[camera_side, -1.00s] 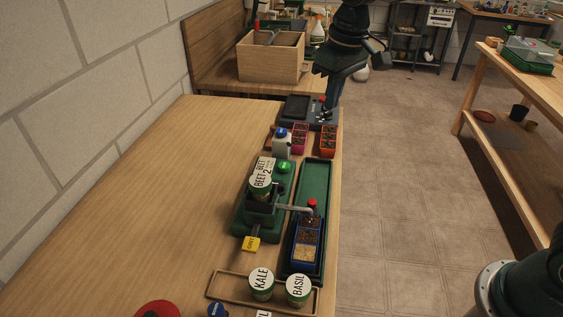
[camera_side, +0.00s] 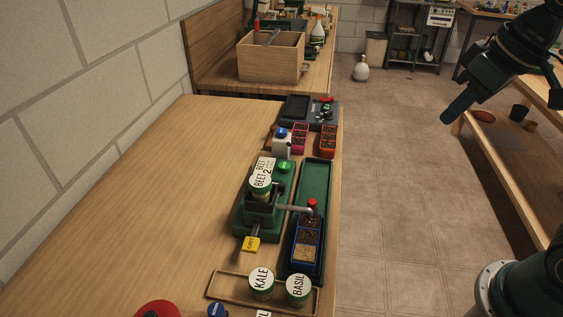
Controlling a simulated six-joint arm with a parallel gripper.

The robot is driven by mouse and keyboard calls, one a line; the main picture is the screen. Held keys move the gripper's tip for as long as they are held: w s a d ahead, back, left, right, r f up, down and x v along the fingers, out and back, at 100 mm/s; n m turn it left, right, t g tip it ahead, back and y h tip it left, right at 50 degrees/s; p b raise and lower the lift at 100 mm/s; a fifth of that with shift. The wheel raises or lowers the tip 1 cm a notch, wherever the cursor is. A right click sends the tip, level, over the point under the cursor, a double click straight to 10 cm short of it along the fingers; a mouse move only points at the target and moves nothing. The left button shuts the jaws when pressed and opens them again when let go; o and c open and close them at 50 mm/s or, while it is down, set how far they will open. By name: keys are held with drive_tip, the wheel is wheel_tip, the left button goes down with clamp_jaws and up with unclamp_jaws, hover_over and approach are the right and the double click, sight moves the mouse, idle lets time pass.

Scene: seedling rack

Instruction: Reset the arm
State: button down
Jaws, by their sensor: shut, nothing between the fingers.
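My gripper (camera_side: 460,104) is at the upper right, raised over the floor to the right of the workbench, tilted down to the left. Its fingers are together with nothing between them. It touches nothing that I can see. My arm comes in from the right edge of the picture.
The workbench (camera_side: 130,215) holds a green seeding device (camera_side: 243,222) with a beet tin, a green tray (camera_side: 316,180) with a blue seedling pot (camera_side: 307,242), kale (camera_side: 262,284) and basil (camera_side: 298,290) tins, and a dark control box (camera_side: 297,108). A wooden side bench (camera_side: 512,170) stands at right.

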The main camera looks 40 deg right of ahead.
drive_tip(key=s+d+f+t, duration=0.1)
drive_tip(key=s+f, duration=0.2)
drive_tip(key=s, duration=0.4)
drive_tip(key=shift+m, duration=0.3)
drive_tip(key=shift+r, duration=0.1)
